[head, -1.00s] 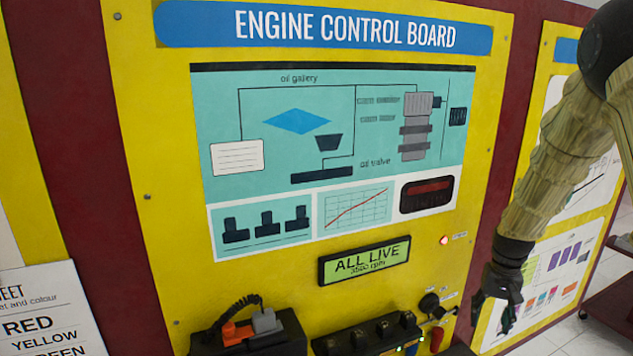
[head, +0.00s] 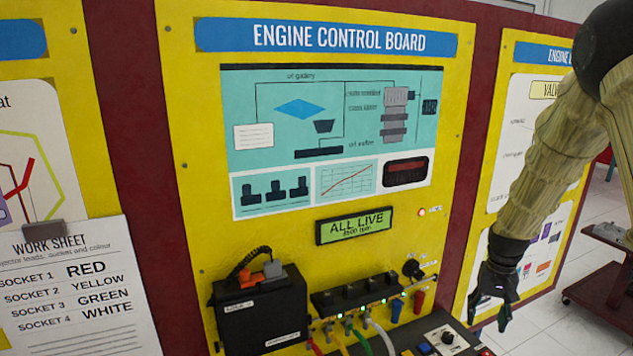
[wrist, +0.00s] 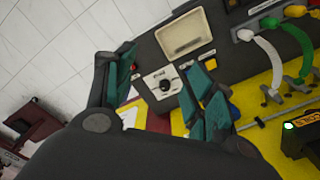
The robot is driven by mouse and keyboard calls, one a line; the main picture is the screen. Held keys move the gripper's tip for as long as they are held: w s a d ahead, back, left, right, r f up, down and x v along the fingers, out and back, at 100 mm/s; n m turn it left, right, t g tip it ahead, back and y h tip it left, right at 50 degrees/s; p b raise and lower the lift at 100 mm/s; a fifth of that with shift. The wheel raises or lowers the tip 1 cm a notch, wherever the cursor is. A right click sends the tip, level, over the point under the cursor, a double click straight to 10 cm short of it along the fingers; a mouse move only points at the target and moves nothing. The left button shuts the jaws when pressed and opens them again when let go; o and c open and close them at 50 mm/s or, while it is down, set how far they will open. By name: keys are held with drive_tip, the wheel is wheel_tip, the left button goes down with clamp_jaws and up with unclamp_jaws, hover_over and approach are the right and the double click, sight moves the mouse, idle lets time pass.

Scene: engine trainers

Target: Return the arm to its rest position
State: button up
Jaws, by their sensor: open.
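My gripper (head: 497,285) hangs at the lower right in the head view, fingers pointing down, in front of the right side of the engine control board (head: 450,170). It is open and empty. In the wrist view my gripper (wrist: 160,95) shows two teal-padded fingers spread apart, with the dark console and its knob plate (wrist: 160,85) seen beyond the gap. I see no contact between the fingers and the console.
A black box (head: 260,310) and a socket block (head: 355,297) with coloured leads stand below the display. A beige tray (wrist: 185,33) sits on the console. A work sheet (head: 75,285) hangs at left. A dark red trolley (head: 600,290) stands on the tiled floor at right.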

drive_tip(key=s+a+f+n, duration=0.1)
drive_tip(key=s+a+f, duration=0.2)
drive_tip(key=s+f, duration=0.35)
drive_tip(key=s+a+f, duration=0.3)
drive_tip(key=f, duration=0.7)
drive_tip(key=s+a+f+n, duration=0.1)
drive_tip(key=s+a+f, duration=0.2)
drive_tip(key=s+f, duration=0.35)
drive_tip(key=s+a+f+n, duration=0.1)
drive_tip(key=s+a+f, duration=0.3)
drive_tip(key=s, duration=0.4)
drive_tip(key=s+a+f+n, duration=0.1)
drive_tip(key=s+a+f, duration=0.2)
drive_tip(key=s, duration=0.5)
drive_tip(key=s+a+f, duration=0.4)
drive_tip(key=s, duration=0.4)
wheel_tip(320, 180, down, 13)
drive_tip(key=b, duration=1.3)
drive_tip(key=shift+w+d, duration=0.15)
drive_tip(key=shift+r, duration=0.1)
